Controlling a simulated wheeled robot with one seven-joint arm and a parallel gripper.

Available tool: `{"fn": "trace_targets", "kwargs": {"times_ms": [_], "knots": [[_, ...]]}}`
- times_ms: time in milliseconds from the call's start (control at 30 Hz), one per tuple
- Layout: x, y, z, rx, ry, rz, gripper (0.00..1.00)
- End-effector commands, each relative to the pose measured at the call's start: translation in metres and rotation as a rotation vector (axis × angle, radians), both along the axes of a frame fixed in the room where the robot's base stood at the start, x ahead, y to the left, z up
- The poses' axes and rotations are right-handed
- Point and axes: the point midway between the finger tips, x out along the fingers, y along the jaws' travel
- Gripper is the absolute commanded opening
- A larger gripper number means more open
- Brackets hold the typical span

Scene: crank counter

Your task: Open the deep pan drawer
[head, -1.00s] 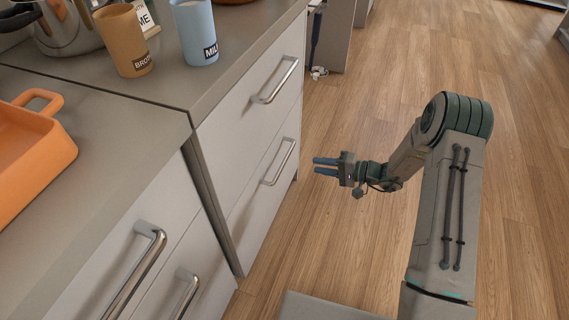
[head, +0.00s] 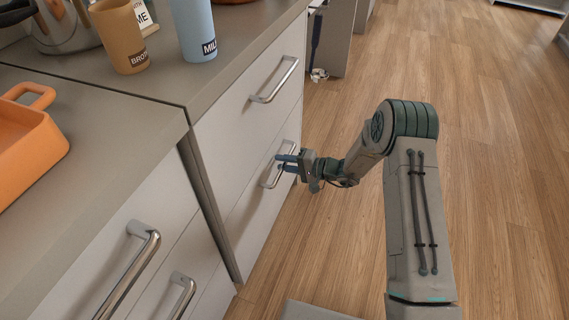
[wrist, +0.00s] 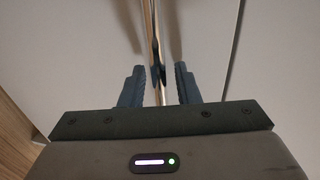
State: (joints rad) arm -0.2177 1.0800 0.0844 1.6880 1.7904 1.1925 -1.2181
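The lower drawer (head: 244,218) of the far white cabinet is shut in the head view, with a metal bar handle (head: 267,184). No label shows which drawer is the deep pan drawer. My gripper (head: 280,163) is at this handle, its blue fingers pointing at the drawer front and covering part of the bar. In the wrist view, the handle bar (wrist: 155,42) runs between the two open fingers (wrist: 159,80), with gaps visible on both sides. The fingers do not look closed on it.
Above is another shut drawer with a bar handle (head: 274,82). A nearer cabinet has two more handles (head: 132,270). The counter holds a brown cup (head: 118,38), a blue cup (head: 192,30) and an orange dish (head: 30,140). The wood floor (head: 490,130) at right is clear.

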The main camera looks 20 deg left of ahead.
Motion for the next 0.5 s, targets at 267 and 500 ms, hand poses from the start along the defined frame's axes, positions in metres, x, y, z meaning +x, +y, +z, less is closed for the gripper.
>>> {"fn": "trace_targets", "kwargs": {"times_ms": [267,500], "knots": [[-0.0001,-0.0001,0.0001,0.0,0.0,0.001,0.0],[-0.0003,-0.0072,-0.0002,0.001,0.0,-0.001,0.0]]}}
